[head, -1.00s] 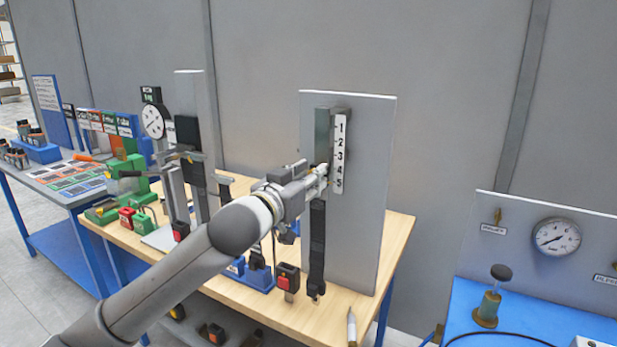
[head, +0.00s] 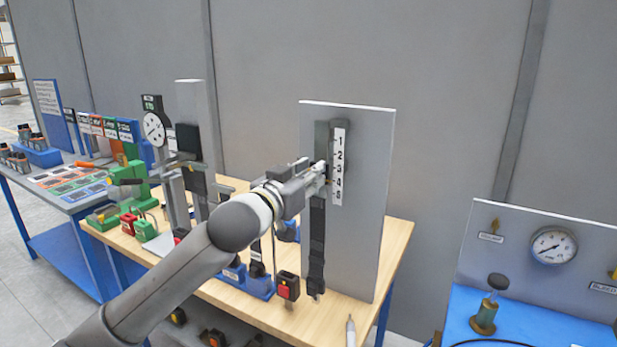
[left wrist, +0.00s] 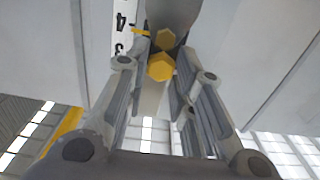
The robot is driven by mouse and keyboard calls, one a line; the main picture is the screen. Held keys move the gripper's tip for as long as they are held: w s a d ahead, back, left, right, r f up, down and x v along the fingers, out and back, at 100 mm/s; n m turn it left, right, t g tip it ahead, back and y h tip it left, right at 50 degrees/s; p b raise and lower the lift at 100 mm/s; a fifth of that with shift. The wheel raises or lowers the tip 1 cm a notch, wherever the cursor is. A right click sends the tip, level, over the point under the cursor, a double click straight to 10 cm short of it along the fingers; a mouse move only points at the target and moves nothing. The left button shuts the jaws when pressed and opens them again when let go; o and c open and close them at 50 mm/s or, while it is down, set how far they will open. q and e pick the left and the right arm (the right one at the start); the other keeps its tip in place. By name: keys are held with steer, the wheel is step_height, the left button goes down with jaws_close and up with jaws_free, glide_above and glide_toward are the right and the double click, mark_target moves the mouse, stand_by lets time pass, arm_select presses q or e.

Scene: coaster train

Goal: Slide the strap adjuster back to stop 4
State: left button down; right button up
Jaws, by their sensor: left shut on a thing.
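A dark rail (head: 321,143) stands on the upright grey panel (head: 360,240), beside a white scale (head: 338,165) numbered 1 to 5 from the top. A black strap (head: 317,240) hangs below the rail. My left gripper (head: 320,171) is shut at the rail, about level with number 3 in the head view. It hides most of the adjuster there. In the left wrist view, yellow hexagonal parts (left wrist: 161,67) sit between its fingers, and a thin yellow pointer (left wrist: 140,32) lies beside the scale (left wrist: 121,30) near 3 and 4. My right gripper is not in view.
The wooden bench (head: 345,292) holds a red-and-black buckle (head: 288,285), a blue stand (head: 260,284) and a pen-like tool (head: 350,330). A blue gauge station (head: 515,318) is at right.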

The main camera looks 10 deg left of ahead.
arm_select(q)
steer(key=shift+r, duration=0.1)
steer(key=c, duration=1.2)
jaws_free()
steer(key=shift+c, duration=0.2)
steer(key=shift+s+a, duration=0.1)
steer(key=v, duration=1.1)
steer(key=shift+s, duration=0.35)
steer(key=shift+a, duration=0.1)
